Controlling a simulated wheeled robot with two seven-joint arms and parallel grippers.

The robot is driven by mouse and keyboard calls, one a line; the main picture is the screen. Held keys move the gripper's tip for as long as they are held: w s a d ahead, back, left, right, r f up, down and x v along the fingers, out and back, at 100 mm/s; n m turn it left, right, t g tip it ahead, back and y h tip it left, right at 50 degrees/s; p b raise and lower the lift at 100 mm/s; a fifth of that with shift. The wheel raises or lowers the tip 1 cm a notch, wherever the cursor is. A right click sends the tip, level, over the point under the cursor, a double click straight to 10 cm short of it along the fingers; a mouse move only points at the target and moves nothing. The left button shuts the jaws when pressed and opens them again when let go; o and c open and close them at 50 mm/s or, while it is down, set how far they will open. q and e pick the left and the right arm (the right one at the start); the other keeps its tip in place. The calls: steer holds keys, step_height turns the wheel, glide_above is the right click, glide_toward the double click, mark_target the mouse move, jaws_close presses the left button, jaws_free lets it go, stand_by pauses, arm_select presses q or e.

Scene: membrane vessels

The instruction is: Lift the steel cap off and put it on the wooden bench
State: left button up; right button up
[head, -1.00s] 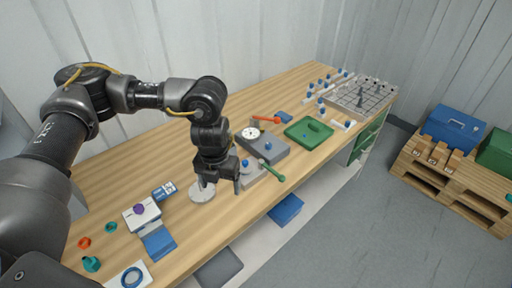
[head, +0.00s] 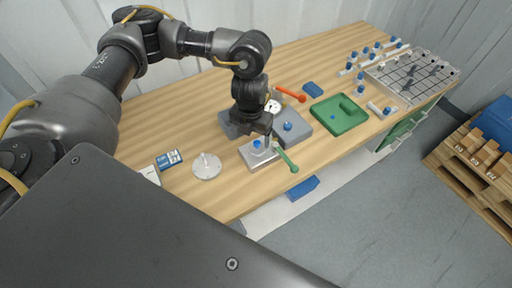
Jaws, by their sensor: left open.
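A round steel disc with a short upright pin, which looks like the steel cap (head: 206,167), lies flat on the wooden bench (head: 205,197), left of a small light-grey block (head: 259,163). My left gripper (head: 257,137) points down over that block, apart from the cap, up and to the right of it in the head view. Its jaws are open, with nothing seen held between them; the arm partly hides the fingers. A blue knob (head: 257,145) shows on the block just below the jaws. My right gripper is not in view.
A green-handled lever (head: 287,160) sticks out beside the block. Behind are a larger grey block (head: 291,128), a red-handled lever (head: 291,94) and a green tray (head: 326,126). A blue-and-white box (head: 169,160) stands left of the cap. Bench is bare in front of the cap.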

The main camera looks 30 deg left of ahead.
mark_target(256, 144)
arm_select(q)
steer(key=shift+w+f, duration=0.9)
steer(key=shift+f, duration=0.1)
steer(key=shift+w+f, duration=0.35)
steer(key=shift+w, duration=0.45)
steer(key=shift+d+f+g+p, duration=0.2)
steer(key=shift+f+g+p, duration=0.1)
steer(key=shift+f+p, duration=0.25)
steer(key=shift+s+f, duration=0.65)
steer(key=shift+f, duration=0.3)
steer(key=shift+w+f, duration=0.2)
steer(key=shift+f, duration=0.65)
steer(key=shift+w+f, duration=0.15)
steer(key=shift+c, duration=1.2)
steer(key=c, duration=0.7)
steer(key=shift+c, duration=1.2)
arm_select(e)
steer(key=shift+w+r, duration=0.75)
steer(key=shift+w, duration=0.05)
